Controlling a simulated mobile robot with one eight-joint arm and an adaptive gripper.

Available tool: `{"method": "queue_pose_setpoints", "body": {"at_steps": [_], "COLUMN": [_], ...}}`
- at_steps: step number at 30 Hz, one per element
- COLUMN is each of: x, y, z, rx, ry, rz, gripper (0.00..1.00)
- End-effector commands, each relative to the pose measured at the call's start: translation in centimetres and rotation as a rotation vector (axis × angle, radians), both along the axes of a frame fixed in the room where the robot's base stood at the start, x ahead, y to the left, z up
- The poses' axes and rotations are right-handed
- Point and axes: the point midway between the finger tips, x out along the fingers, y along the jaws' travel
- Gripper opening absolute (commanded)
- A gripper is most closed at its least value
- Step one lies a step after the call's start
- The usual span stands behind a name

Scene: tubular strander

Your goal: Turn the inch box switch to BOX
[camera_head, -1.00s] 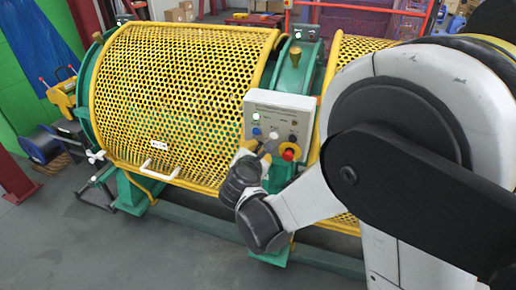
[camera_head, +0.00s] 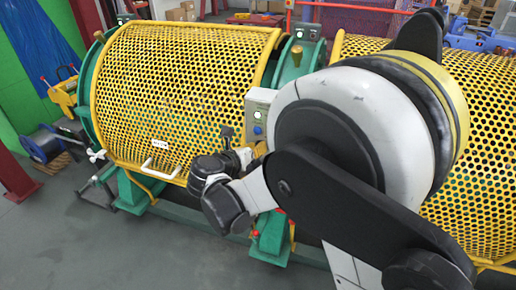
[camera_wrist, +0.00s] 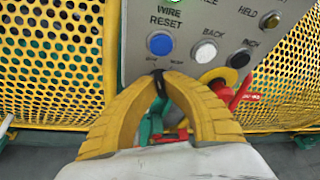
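The grey control box (camera_head: 262,96) stands in front of the yellow mesh guards, and my arm hides most of it in the head view. In the wrist view its panel (camera_wrist: 137,22) shows the blue wire reset button (camera_wrist: 160,43). Below that button is the small black inch box switch (camera_wrist: 158,80), between two tiny labels too small to read. My gripper (camera_wrist: 160,82) has its yellow fingertips drawn together on either side of the switch, appearing to touch it. The fingers hide its lower part, so its exact angle is unclear.
Right of the switch are the white back button (camera_wrist: 204,53), the black inch button (camera_wrist: 240,58) and the red emergency stop (camera_wrist: 236,92) on its yellow collar, close to my right finger. Yellow mesh guards (camera_head: 180,90) flank the box.

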Motion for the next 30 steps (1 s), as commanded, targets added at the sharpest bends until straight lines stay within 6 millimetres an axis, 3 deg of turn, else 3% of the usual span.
{"method": "queue_pose_setpoints", "body": {"at_steps": [9, 25, 27, 30], "x": [0.17, 0.17, 0.17, 0.13], "y": [-0.04, -0.08, -0.08, -0.06], "z": [0.05, 0.09, 0.09, 0.06], "rx": [-0.108, -0.129, -0.129, -0.128], "ry": [0.037, 0.044, 0.044, 0.044], "rz": [-0.001, -0.001, -0.001, 0.000], "gripper": [0.00, 0.00, 0.29, 0.32]}}
